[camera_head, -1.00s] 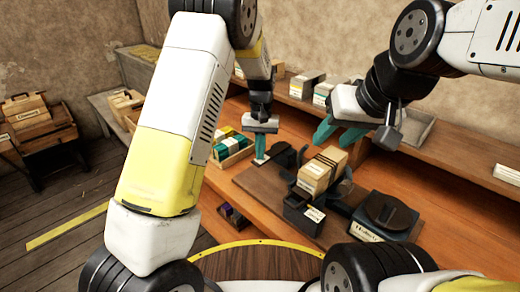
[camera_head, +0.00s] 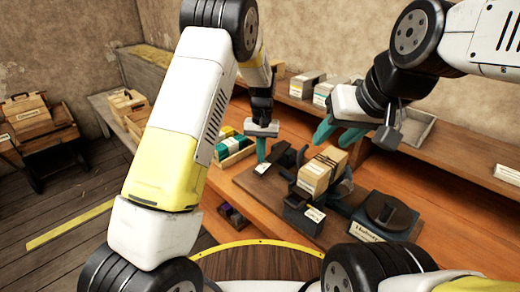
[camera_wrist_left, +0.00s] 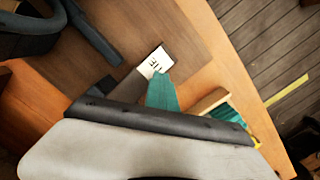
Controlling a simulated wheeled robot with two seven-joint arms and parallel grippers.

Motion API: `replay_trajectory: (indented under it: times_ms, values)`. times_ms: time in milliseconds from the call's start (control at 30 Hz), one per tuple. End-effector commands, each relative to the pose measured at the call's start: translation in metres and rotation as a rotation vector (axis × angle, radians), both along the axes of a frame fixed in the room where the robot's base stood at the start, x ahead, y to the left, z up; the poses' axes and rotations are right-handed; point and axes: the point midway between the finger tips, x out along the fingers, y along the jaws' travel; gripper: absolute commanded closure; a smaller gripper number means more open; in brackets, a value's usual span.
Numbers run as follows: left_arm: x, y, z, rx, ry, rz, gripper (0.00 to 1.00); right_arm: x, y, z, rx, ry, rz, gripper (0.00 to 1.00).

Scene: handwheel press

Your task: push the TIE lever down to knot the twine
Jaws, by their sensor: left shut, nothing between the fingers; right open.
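The TIE lever carries a white label with dark marks (camera_wrist_left: 155,62) in the left wrist view; the label also shows in the head view (camera_head: 262,168). My left gripper (camera_head: 261,158) is shut and empty, its teal fingertips pointing down at the labelled end. In the left wrist view its fingertip (camera_wrist_left: 160,88) overlaps the label's lower edge and seems to touch it. The packet stack (camera_head: 320,172) stands upright in the dark press, with a dark band across its top. My right gripper (camera_head: 335,134) is open and empty, above and behind the stack.
A tray of green, yellow and white boxes (camera_head: 235,151) stands left of the press. A dark round device (camera_head: 388,212) sits at the front right. Card boxes (camera_head: 307,84) line the back shelf.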

Motion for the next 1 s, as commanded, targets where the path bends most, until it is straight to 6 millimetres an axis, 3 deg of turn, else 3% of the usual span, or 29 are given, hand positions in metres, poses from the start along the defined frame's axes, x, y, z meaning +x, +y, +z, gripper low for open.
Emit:
replay_trajectory:
  times_ms: [433,800,1000]
  values:
    - [0.008,-0.003,0.009,-0.004,-0.011,-0.002,1.0,0.0,0.0,0.0,0.0,0.0,0.0,0.58]
    - [0.013,-0.003,0.067,-0.003,-0.008,-0.001,1.0,0.0,0.0,0.0,0.0,0.0,0.0,0.58]
    - [0.014,-0.002,0.08,-0.001,-0.005,0.0,1.0,0.0,0.0,0.0,0.0,0.0,0.0,0.58]
